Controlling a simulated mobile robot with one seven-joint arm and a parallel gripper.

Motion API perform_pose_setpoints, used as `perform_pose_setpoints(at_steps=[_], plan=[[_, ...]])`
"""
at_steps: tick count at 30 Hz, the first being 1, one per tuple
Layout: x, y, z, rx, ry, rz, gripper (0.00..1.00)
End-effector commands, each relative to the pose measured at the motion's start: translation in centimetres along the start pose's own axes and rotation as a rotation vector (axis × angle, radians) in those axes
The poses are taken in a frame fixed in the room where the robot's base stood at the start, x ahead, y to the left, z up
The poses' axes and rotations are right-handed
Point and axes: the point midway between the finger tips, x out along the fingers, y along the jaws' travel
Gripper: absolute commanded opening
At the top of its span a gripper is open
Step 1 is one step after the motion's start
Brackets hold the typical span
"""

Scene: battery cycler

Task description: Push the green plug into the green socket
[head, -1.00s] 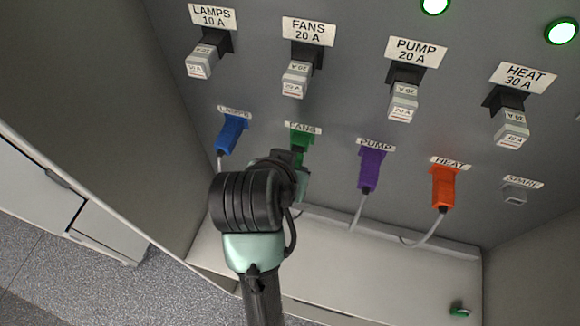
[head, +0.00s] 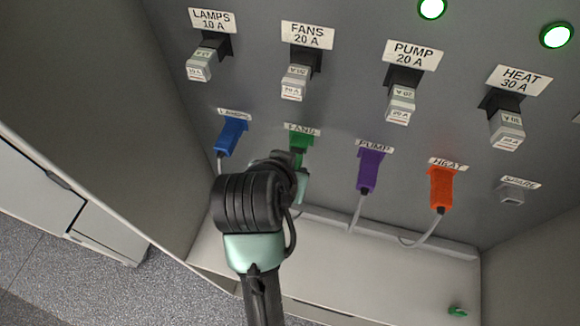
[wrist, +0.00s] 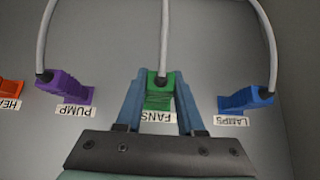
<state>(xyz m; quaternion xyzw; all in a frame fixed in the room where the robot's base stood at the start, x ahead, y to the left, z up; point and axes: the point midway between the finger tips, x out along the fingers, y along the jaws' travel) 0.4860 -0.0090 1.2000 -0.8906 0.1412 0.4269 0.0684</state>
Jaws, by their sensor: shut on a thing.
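The green plug (wrist: 159,92) sits at the FANS label in the wrist view, its grey cable running up and away. It also shows in the head view (head: 300,143), partly hidden behind my arm. My gripper (wrist: 160,88) has its two blue fingers on either side of the plug and is shut on it. The green socket is hidden behind the plug, and I cannot tell how deep the plug sits in it. In the head view the fingers are mostly hidden by the wrist.
A blue plug (head: 230,137) is to the left, and a purple plug (head: 369,170) and an orange plug (head: 442,188) are to the right. A SPARE socket (head: 512,194) is empty. Grey breakers (head: 295,82) line the panel above. A small green item (head: 458,311) lies at lower right.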

Motion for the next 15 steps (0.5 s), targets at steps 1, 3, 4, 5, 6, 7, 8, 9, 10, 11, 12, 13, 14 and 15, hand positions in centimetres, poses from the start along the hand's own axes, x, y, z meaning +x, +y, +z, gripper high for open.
perform_pose_setpoints(at_steps=[1, 3, 4, 5, 6, 7, 8, 9, 10, 11, 12, 13, 14, 15], plan=[[0.02, 0.01, -0.13, 0.001, 0.001, 0.000, 0.06], [0.09, 0.01, -0.22, 0.001, 0.001, 0.000, 0.06], [0.12, 0.01, -0.26, 0.001, 0.001, 0.000, 0.06], [0.15, 0.02, -0.30, 0.001, 0.001, 0.000, 0.06], [0.19, 0.02, -0.35, 0.001, 0.001, 0.000, 0.06], [0.22, 0.02, -0.38, 0.001, 0.001, 0.000, 0.06], [0.25, 0.02, -0.42, 0.001, 0.001, 0.000, 0.06], [0.30, 0.02, -0.47, 0.001, 0.001, 0.000, 0.06], [0.33, 0.02, -0.50, 0.001, 0.001, 0.000, 0.06], [0.35, 0.02, -0.54, 0.001, 0.001, 0.000, 0.06], [0.39, 0.02, -0.58, 0.001, 0.001, 0.000, 0.06], [0.42, 0.02, -0.62, 0.001, 0.002, 0.000, 0.06], [0.44, 0.02, -0.66, 0.001, 0.002, 0.000, 0.06], [0.48, 0.02, -0.70, 0.001, 0.002, 0.000, 0.06]])
